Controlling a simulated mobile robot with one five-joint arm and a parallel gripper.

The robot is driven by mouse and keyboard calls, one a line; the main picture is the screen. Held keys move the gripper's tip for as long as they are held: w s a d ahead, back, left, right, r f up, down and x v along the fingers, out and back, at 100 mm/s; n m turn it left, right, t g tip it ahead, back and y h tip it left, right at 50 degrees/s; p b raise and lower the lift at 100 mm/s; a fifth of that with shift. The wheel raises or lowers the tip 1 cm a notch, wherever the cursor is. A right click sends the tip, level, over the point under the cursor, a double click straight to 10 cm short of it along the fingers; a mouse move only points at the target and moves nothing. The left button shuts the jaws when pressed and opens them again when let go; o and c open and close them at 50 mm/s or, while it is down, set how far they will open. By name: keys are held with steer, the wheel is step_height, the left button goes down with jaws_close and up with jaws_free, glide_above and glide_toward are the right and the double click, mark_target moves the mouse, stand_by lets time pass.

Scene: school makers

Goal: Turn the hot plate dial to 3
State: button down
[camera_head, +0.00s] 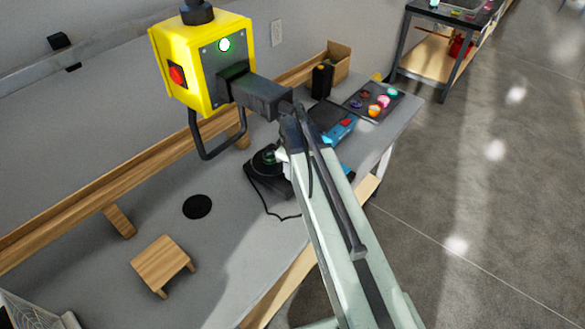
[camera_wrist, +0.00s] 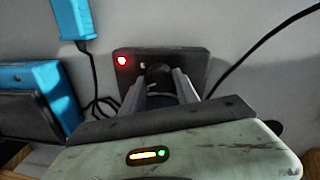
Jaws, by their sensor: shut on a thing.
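The hot plate is a dark, flat box (camera_wrist: 199,62) with a lit red light at its left corner in the wrist view. Its round black dial (camera_wrist: 158,72) sits between the fingers of my gripper (camera_wrist: 161,84), which is shut on it. No number on the dial can be read. In the head view the dark hot plate (camera_head: 262,178) stands on the grey bench with a black cord, partly hidden behind my arm. My fingers are hidden in that view.
The grey bench (camera_head: 225,240) also carries a small wooden stand (camera_head: 162,263), a black disc (camera_head: 197,207), a blue device (camera_head: 341,130) and a dark tray (camera_head: 394,105) of coloured items. In the wrist view, blue objects (camera_wrist: 73,18) and cords lie left of the hot plate.

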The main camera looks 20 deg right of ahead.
steer(key=m, duration=0.5)
steer(key=shift+m, duration=0.3)
steer(key=m, duration=0.4)
steer(key=shift+w+m+g, duration=0.1)
steer(key=shift+m+g, duration=0.2)
steer(key=shift+m, duration=0.4)
steer(key=c, duration=0.9)
jaws_free()
steer(key=r+p, duration=0.8)
steer(key=shift+a, duration=0.25)
